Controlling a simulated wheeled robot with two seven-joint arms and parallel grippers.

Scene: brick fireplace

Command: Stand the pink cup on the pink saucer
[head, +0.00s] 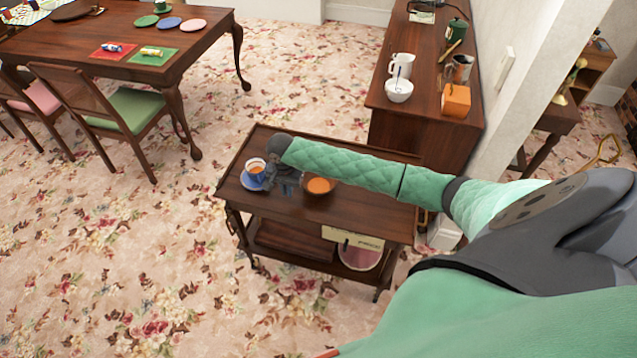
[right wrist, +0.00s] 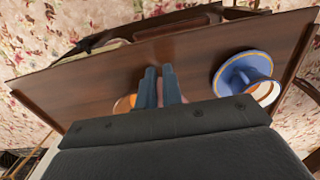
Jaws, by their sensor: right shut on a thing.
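The pink saucer (head: 193,26) lies flat on the dining table at the far upper left, near that table's right end. My right gripper (head: 288,183) is low over the dark wooden trolley, far from the saucer. In the right wrist view its fingers (right wrist: 160,86) are close together with a pinkish strip, seemingly part of the pink cup, between them. An orange-filled round vessel (head: 320,186) beside the fingers seems to be that cup; its orange edge also shows in the right wrist view (right wrist: 124,104). Most of it is hidden there. My left gripper is not in view.
A blue cup (head: 256,169) stands on a blue saucer (head: 247,183) left of my right gripper on the trolley (head: 372,214). A blue saucer (head: 168,23) and a green one (head: 146,21) lie near the pink saucer. Patterned floor lies between trolley and dining table (head: 50,46).

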